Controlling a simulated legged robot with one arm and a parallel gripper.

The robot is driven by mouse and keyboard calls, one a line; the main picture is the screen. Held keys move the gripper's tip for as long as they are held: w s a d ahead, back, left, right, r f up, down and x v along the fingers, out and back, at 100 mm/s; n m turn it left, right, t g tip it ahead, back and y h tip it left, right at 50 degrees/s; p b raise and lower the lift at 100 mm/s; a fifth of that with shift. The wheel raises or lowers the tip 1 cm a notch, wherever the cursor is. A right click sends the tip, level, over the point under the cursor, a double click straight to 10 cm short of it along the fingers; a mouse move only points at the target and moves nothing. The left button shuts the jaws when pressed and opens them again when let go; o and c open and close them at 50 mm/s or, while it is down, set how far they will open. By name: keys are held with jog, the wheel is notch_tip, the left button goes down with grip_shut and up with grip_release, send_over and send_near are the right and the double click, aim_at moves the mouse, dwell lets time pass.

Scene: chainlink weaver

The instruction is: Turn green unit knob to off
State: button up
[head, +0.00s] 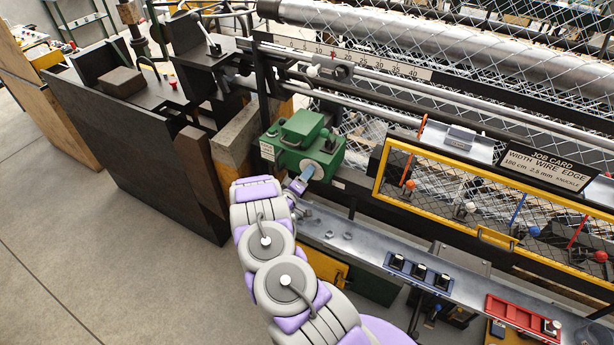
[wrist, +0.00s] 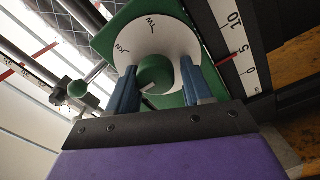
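The green unit (head: 303,138) is a green box on the machine frame, left of centre in the head view. Its round pale dial (head: 312,169) faces my gripper (head: 301,181). In the wrist view the white dial (wrist: 182,37) carries dark marks, too small to read surely. The green knob (wrist: 155,72) sits at its centre, with a short pale line on its lower left. My gripper (wrist: 158,66) has one blue finger on each side of the knob, with narrow gaps apparently left. The fingers hide the dial's lower sides.
A steel ledge (head: 375,247) with nuts, black switches (head: 420,272) and a red tray (head: 520,318) runs right. A yellow-framed mesh guard (head: 480,226) stands behind it. A dark metal cabinet (head: 135,150) is at left. Open floor (head: 80,250) lies at lower left.

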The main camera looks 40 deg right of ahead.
jog(key=shift+o, duration=1.2)
jog(key=shift+s, duration=0.15)
jog(key=b+v, duration=0.3)
jog(key=v, duration=1.4)
jog(key=shift+a, duration=0.25)
jog(key=shift+f, duration=0.1)
